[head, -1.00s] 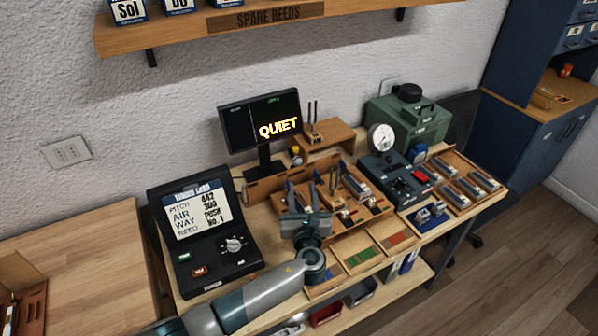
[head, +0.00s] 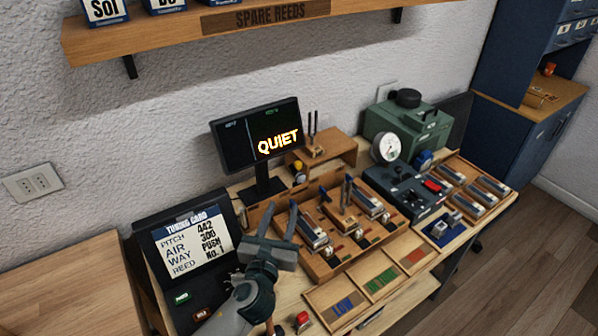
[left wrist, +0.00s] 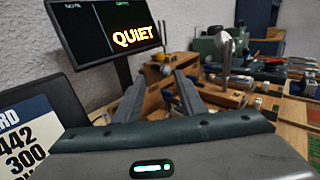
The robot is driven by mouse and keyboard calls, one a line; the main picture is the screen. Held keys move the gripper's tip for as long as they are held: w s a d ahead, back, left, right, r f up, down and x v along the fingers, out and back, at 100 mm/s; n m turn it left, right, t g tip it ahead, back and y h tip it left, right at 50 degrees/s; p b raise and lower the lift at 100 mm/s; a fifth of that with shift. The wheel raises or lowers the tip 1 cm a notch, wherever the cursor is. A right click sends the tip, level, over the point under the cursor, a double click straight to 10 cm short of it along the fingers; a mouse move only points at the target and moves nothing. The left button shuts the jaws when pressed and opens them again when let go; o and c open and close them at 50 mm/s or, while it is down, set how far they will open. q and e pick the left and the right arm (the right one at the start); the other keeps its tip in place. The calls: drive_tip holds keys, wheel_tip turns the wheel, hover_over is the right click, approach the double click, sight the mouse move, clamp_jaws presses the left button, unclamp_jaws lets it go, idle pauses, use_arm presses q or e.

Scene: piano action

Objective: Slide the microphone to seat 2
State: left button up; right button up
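My left gripper (head: 279,217) is at the left end of the wooden rack (head: 330,268). In the left wrist view, its two fingers (left wrist: 160,82) stand apart with a gap between them, and I see nothing held. The rack has several bays with metal reed blocks (head: 314,232) and dark upright pieces (head: 348,190). A small yellow-topped piece (head: 299,168) stands behind the rack; it also shows beyond the fingers in the left wrist view (left wrist: 166,70). I cannot tell for sure which piece is the microphone, or which bay is seat 2. My right gripper is not in view.
A monitor (head: 257,136) reading QUIET stands behind the rack. The tuning card console (head: 190,245) is close on the left of my gripper. A gauge (head: 386,147), a green machine (head: 408,125) and a reed tray (head: 478,208) stand right. Shallow colored trays (head: 338,300) lie in front.

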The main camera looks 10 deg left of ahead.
use_arm(q)
drive_tip(key=shift+s+r, duration=0.1)
idle(0.5)
drive_tip(key=p, duration=0.3)
approach(298, 167)
drive_tip(key=w, duration=0.8)
drive_tip(key=shift+w+a, duration=0.1)
drive_tip(key=shift+w, duration=0.1)
drive_tip(key=shift+c, duration=0.2)
drive_tip(key=shift+b, duration=0.3)
clamp_jaws()
